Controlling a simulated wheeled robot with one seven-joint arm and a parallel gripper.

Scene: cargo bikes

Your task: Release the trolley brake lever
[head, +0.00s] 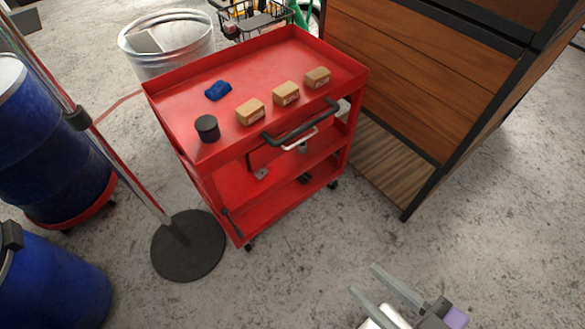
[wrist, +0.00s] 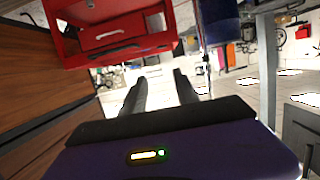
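The red trolley (head: 170,92) stands upright in the middle of the head view. A black push handle (head: 290,127) runs along its near side. A thin pale bar (head: 299,140), which looks like the brake lever, sits just below the handle. The trolley is upside down at the top of the wrist view, where the pale bar (wrist: 110,34) shows near the handle. My gripper (head: 362,278) is at the bottom right of the head view, apart from the trolley. Its two fingers are spread with nothing between them, as the wrist view (wrist: 159,77) also shows.
Several small boxes (head: 286,93), a black can (head: 207,128) and a blue cloth (head: 218,90) lie on the trolley top. A stand with a round base (head: 188,246) and blue barrels (head: 55,280) are left. A wooden-panelled unit (head: 400,80) is right. Floor before the trolley is clear.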

